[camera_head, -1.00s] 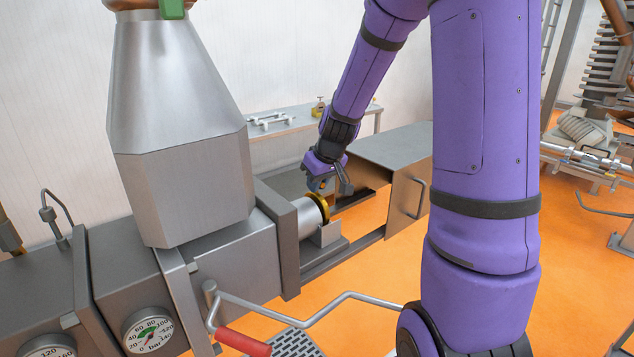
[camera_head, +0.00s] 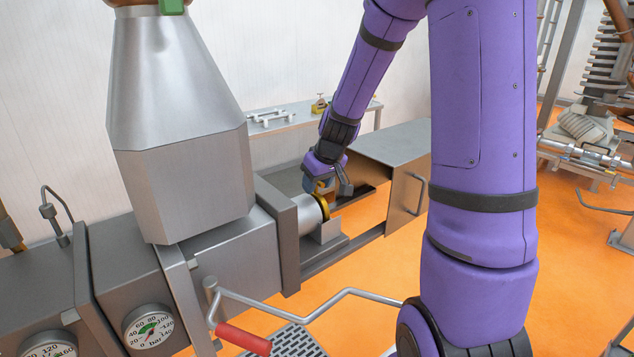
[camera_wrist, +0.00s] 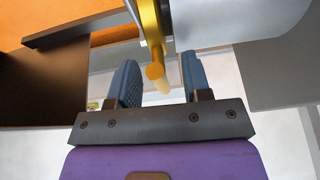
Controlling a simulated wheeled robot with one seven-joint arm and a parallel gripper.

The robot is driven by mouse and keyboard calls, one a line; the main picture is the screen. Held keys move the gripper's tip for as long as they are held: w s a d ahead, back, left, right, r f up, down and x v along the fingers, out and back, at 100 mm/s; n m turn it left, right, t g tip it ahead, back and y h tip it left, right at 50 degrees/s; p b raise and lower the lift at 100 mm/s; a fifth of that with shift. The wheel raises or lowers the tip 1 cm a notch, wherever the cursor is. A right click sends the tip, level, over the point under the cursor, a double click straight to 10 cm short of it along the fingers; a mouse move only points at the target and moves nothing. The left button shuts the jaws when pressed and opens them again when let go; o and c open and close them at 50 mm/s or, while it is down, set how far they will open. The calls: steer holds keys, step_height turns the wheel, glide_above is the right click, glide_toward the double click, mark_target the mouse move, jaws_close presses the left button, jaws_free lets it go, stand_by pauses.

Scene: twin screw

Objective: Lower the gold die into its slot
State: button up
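The gold die (camera_head: 323,206) shows as a thin gold rim at the end of the silver cylinder, in the open gap of the machine. In the wrist view its gold edge (camera_wrist: 150,25) and a round gold stub (camera_wrist: 155,72) lie between my two blue-grey fingers. My gripper (camera_wrist: 160,62) is open, with a visible gap between the stub and each finger. In the head view my gripper (camera_head: 328,186) is just above and behind the rim and hides part of it. The slot is mostly hidden, and I cannot tell how deep the die sits.
A grey housing with a handle (camera_head: 405,195) stands right of the gap, and the machine's thick end plate (camera_head: 284,240) stands left. Two rails run between them. A crank with a red grip (camera_head: 243,340) is in front. A side table (camera_head: 290,118) stands behind.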

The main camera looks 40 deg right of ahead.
steer(key=v, duration=1)
steer(key=shift+r, duration=0.4)
steer(key=shift+s+d, duration=0.1)
steer(key=shift+s, duration=0.05)
stand_by(0.9)
